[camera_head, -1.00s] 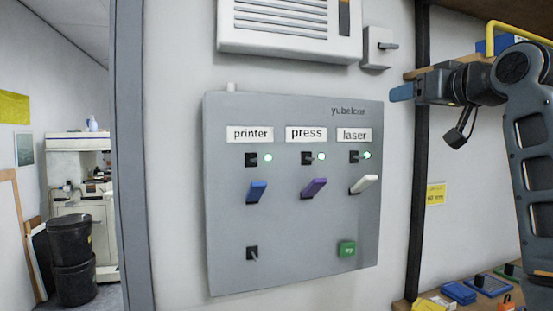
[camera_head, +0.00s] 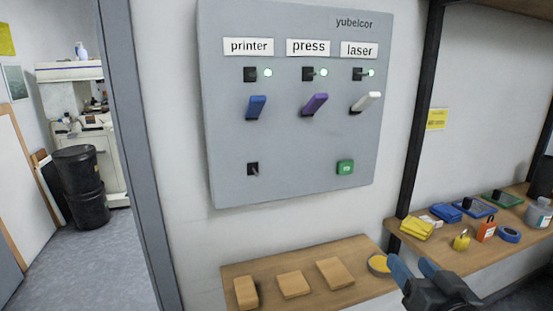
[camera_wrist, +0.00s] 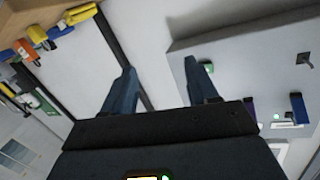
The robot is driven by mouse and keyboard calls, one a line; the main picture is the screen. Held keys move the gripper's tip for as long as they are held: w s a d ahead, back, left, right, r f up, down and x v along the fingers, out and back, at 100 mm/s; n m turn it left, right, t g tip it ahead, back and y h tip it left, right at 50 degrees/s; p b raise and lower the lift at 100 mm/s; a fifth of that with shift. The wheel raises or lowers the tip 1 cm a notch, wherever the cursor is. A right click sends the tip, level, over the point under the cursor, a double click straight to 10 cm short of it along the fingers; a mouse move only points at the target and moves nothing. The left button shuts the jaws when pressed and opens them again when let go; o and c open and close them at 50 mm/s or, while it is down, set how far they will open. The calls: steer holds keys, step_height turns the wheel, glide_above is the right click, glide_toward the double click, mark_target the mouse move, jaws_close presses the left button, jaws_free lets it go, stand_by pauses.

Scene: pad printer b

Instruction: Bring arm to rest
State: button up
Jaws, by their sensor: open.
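My gripper (camera_head: 414,268) is at the lower right of the head view, with its blue fingers apart and nothing between them. It is below and to the right of the grey control panel (camera_head: 300,140), close to the wooden shelf. In the wrist view its two fingers (camera_wrist: 162,88) are spread, with the panel (camera_wrist: 238,72) on the right. The panel carries printer, press and laser labels, each with a lit green light below. Under them are a blue lever (camera_head: 257,106), a purple lever (camera_head: 315,104) and a white lever (camera_head: 367,101). A green button (camera_head: 345,167) is at lower right.
A low wooden shelf (camera_head: 325,297) holds wooden blocks (camera_head: 293,285) and a roll of yellow tape (camera_head: 379,264). A right shelf holds yellow cloths (camera_head: 416,228), an orange container (camera_head: 486,230) and blue tape (camera_head: 509,235). A black post (camera_head: 418,110) stands between.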

steer(key=s+a+f+g, duration=0.1)
steer(key=s+f, duration=0.4)
steer(key=s, duration=0.7)
steer(key=s+a+f, duration=0.1)
steer(key=s+f, duration=0.4)
steer(key=s, duration=0.6)
steer(key=s+r, duration=0.2)
steer(key=s, duration=0.7)
steer(key=s+r+n+g, duration=0.1)
steer(key=s+r, duration=0.2)
steer(key=s, duration=0.7)
steer(key=shift+s+a+n+h, duration=0.25)
steer(key=shift+a+n+h, duration=0.05)
steer(key=shift+a, duration=0.15)
